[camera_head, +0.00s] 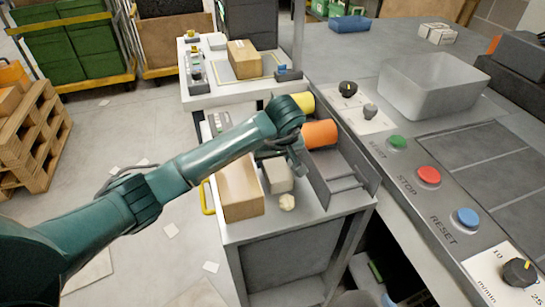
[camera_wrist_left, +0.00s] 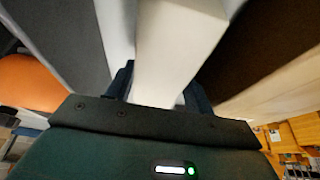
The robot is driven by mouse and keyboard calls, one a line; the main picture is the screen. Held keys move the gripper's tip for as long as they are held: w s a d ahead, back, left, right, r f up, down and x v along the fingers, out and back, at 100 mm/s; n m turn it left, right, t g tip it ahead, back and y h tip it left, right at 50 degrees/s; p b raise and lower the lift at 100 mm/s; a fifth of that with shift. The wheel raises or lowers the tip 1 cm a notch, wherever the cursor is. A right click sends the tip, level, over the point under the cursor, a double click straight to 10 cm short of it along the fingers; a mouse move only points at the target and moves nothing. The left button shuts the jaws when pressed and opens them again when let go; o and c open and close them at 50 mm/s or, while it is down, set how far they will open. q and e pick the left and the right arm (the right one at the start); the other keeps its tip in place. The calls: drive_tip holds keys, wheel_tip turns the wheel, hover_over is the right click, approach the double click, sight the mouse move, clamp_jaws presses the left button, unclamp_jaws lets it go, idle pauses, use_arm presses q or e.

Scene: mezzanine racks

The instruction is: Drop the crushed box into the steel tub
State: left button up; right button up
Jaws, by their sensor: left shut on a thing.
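My left gripper (camera_head: 296,158) reaches down over the cart from the left. In the left wrist view its jaws (camera_wrist_left: 158,92) are shut on a pale, off-white box (camera_wrist_left: 172,45), apparently the crushed box. In the head view this box (camera_head: 277,175) is low at the cart top, between a brown carton and a grey metal divider; its dents are hard to make out. I cannot tell whether it touches the cart. The steel tub (camera_head: 432,85), a light grey open bin, stands on the counter at the right and looks empty. My right gripper is not in view.
The brown carton (camera_head: 239,187) is close on the box's left. Orange (camera_head: 320,134) and yellow (camera_head: 304,103) cylinders lie behind, right. The counter has green, red (camera_head: 428,176) and blue buttons before the tub.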

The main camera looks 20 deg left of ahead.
use_arm(q)
drive_tip(key=o, duration=0.6)
drive_tip(key=shift+f, duration=0.1)
drive_tip(key=shift+o, duration=0.8)
